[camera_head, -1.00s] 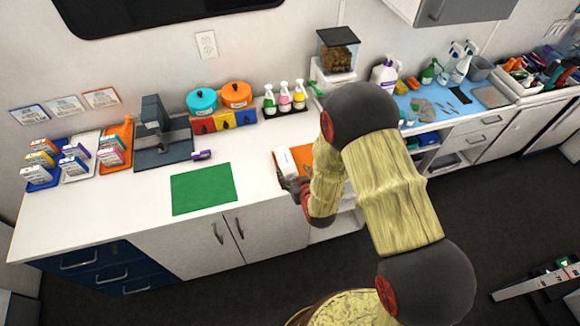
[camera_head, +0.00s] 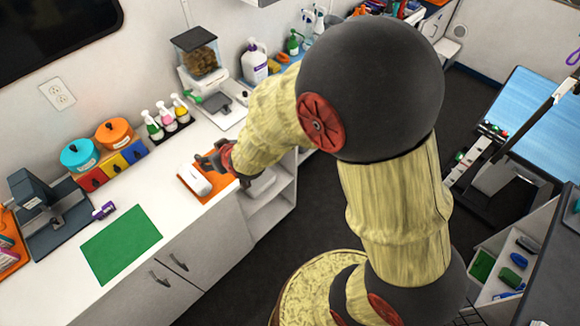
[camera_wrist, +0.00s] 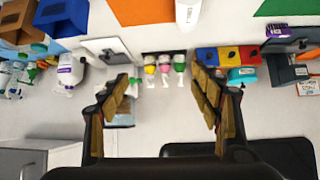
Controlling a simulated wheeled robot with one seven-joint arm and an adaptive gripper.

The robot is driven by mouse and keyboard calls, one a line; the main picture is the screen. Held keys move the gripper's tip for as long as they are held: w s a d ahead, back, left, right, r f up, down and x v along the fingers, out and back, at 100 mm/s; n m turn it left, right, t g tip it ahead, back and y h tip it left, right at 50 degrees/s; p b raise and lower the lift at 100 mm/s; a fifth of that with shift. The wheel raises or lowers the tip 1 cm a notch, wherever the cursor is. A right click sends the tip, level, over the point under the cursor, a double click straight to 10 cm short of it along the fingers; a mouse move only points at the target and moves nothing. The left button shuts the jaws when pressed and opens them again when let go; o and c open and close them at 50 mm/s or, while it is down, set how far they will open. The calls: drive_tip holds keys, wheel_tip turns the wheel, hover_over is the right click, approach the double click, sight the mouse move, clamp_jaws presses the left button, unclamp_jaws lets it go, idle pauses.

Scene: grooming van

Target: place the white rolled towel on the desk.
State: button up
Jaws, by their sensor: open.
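A white roll-shaped thing (camera_head: 194,181), which looks like the rolled towel, lies on an orange mat (camera_head: 216,182) near the front edge of the white counter. In the wrist view, which is upside down, the white roll (camera_wrist: 188,14) is cut off by the top edge, beside the orange mat (camera_wrist: 140,10). My gripper (camera_head: 209,161) is beside the roll, on its right and a little towards the wall. Its fingers (camera_wrist: 162,88) are spread apart with nothing between them. I cannot tell which surface is the desk.
A green mat (camera_head: 121,244) lies on the counter to the left, with bare counter around it. Pots (camera_head: 114,132), spray bottles (camera_head: 165,117) and a dispenser with a glass top (camera_head: 196,54) line the wall. Open shelves (camera_head: 270,195) are below the counter.

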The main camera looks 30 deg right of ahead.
drive_tip(key=s+d+r+m+g+h, duration=0.1)
drive_tip(key=s+d+r, duration=0.2)
drive_tip(key=s+r, duration=0.35)
drive_tip(key=s+d+r+g, duration=0.1)
drive_tip(key=s+d+r, duration=0.35)
drive_tip(key=r, duration=0.25)
drive_tip(key=s+d+r+g, duration=0.1)
drive_tip(key=s+r, duration=0.2)
drive_tip(key=s, duration=0.5)
drive_tip(key=s+d+r+m+g+h, duration=0.1)
drive_tip(key=s+d+r, duration=0.1)
drive_tip(key=s, duration=0.7)
drive_tip(key=shift+r, duration=0.4)
wheel_tip(320, 180, down, 12)
drive_tip(key=b, duration=1.2)
drive_tip(key=shift+f, duration=0.15)
drive_tip(key=shift+w, duration=0.1)
drive_tip(key=shift+c, duration=0.2)
